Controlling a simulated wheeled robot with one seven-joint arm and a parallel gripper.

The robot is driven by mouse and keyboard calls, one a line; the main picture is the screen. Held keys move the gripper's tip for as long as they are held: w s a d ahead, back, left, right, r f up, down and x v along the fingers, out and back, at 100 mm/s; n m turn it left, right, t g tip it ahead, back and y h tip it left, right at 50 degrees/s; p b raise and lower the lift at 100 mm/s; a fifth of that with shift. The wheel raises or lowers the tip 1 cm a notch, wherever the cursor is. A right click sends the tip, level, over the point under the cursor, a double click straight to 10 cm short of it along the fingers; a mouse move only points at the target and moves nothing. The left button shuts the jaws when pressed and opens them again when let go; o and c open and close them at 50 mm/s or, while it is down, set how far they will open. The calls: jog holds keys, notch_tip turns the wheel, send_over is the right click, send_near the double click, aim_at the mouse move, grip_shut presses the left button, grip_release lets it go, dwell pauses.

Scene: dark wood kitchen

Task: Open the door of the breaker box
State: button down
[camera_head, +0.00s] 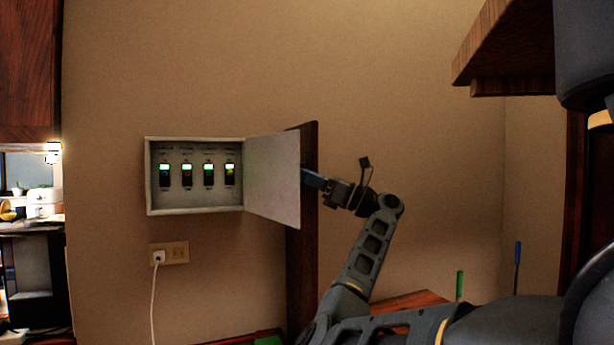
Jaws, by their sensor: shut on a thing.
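The breaker box (195,212) is a pale wall-mounted box with a row of several dark switches, each with a green light. Its door (272,180) is a plain light panel hinged on the box's right side, and it stands swung open toward the right, so the inside of the box is in full view. My gripper (306,177) is at the door's right edge, coming from the right. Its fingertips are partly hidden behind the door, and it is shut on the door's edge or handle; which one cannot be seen.
An outlet (172,253) with a white plug and cord (154,300) is below the box. A dark wooden post (303,262) stands behind the door. A wooden shelf or cabinet (500,50) juts out at upper right. The wall between is bare.

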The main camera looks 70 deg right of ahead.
jog(key=shift+x, duration=0.75)
jog(key=c, duration=1.2)
grip_release()
jog(key=shift+w+f, duration=0.25)
jog(key=shift+f, duration=0.1)
jog(key=shift+o, duration=0.2)
jog(key=shift+s+f, duration=0.15)
jog(key=shift+s+f, duration=0.15)
jog(key=shift+s, duration=0.05)
jog(key=b+v, duration=0.2)
jog(key=v, duration=0.5)
jog(key=shift+s, duration=0.3)
jog(key=shift+d, duration=0.15)
jog(key=shift+r, duration=0.25)
